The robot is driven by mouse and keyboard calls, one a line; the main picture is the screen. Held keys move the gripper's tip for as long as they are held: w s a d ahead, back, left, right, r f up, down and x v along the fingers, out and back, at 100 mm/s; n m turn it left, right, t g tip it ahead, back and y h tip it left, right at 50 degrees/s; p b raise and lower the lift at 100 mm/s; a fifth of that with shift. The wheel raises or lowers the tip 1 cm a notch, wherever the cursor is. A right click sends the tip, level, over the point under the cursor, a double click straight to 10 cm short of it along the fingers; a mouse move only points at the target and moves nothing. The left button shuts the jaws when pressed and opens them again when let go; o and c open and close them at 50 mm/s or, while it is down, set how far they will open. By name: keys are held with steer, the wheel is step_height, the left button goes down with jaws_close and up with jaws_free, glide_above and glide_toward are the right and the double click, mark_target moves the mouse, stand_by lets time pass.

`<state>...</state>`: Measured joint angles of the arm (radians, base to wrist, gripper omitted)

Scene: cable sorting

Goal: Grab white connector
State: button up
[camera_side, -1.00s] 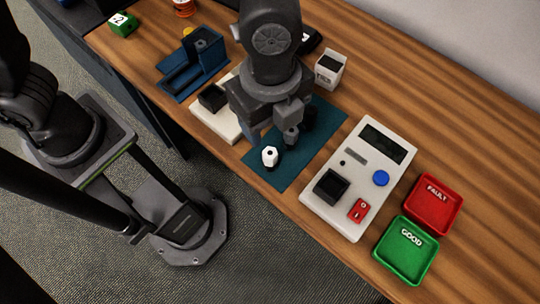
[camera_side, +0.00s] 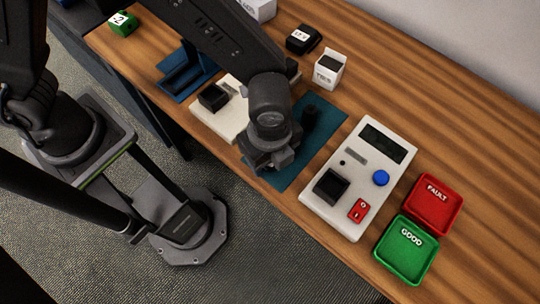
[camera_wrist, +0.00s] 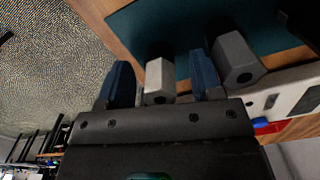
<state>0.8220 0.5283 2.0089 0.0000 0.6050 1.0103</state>
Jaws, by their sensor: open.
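The white connector (camera_wrist: 158,82), a hexagonal piece with a dark hole in its end, shows in the wrist view. My gripper (camera_wrist: 161,76) is open, with one blue finger on each side of the connector. A gap shows at the left finger; the right finger is close, and I cannot tell if it touches. In the side view my gripper (camera_side: 266,166) is over the front part of the teal mat (camera_side: 292,174) and hides the white connector.
A grey hexagonal connector (camera_wrist: 237,62) stands just right of my right finger in the wrist view. A dark connector (camera_side: 310,116) stands on the mat in the side view. The white tester box (camera_side: 345,205), red FAULT tray (camera_side: 458,212) and green GOOD tray (camera_side: 382,256) are to the right.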

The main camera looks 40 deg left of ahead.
steer(key=shift+f, duration=0.3)
steer(key=shift+c, duration=0.3)
steer(key=c, duration=1)
steer(key=shift+o, duration=0.2)
steer(key=shift+r, duration=0.1)
